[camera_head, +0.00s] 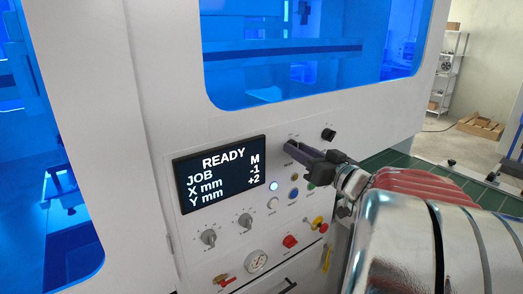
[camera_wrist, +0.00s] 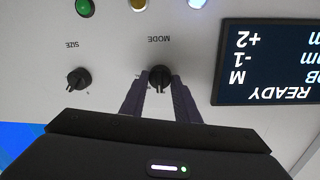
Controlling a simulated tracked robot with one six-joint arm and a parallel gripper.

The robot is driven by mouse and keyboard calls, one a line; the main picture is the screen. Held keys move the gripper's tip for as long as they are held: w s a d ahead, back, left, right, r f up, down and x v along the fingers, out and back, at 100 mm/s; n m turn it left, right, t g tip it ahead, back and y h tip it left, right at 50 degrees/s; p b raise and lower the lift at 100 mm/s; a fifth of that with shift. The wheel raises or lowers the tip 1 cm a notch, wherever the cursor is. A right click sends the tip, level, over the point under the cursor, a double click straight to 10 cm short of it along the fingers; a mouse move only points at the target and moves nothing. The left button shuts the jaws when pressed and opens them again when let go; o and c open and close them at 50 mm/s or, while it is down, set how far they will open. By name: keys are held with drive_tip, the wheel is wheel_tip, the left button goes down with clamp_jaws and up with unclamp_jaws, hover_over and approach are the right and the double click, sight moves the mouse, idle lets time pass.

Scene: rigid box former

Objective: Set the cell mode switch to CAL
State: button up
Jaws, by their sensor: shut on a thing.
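The mode switch is a black rotary knob (camera_wrist: 159,74) on the white panel, with MODE printed beside it, upside down in the wrist view. My gripper (camera_wrist: 158,84) has one dark finger on each side of this knob and is shut on it. The knob's pointer lies roughly along the fingers; I cannot read its position marks. In the head view my gripper (camera_head: 291,147) reaches the panel right of the display and hides the knob. The display (camera_head: 220,174) reads READY, JOB M, X mm -1, Y mm +2.
A similar SIZE knob (camera_wrist: 77,78) sits close by, also seen in the head view (camera_head: 328,134). Lit and coloured buttons (camera_head: 273,186) lie below my gripper. Two grey knobs (camera_head: 208,238), a gauge (camera_head: 256,261) and a red switch (camera_head: 290,241) are lower.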

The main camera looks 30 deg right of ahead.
drive_tip(key=shift+c, duration=1.2)
drive_tip(key=shift+m, duration=0.4)
drive_tip(key=m, duration=1.1)
drive_tip(key=m+y, duration=0.1)
drive_tip(key=m, duration=0.4)
drive_tip(key=shift+d+f+g, duration=0.2)
drive_tip(key=shift+d+g, duration=0.15)
drive_tip(key=shift+g, duration=0.05)
drive_tip(key=shift+m, duration=0.3)
drive_tip(key=o, duration=0.8)
drive_tip(key=shift+c, duration=0.2)
drive_tip(key=shift+o, duration=1.4)
drive_tip(key=shift+r, duration=0.1)
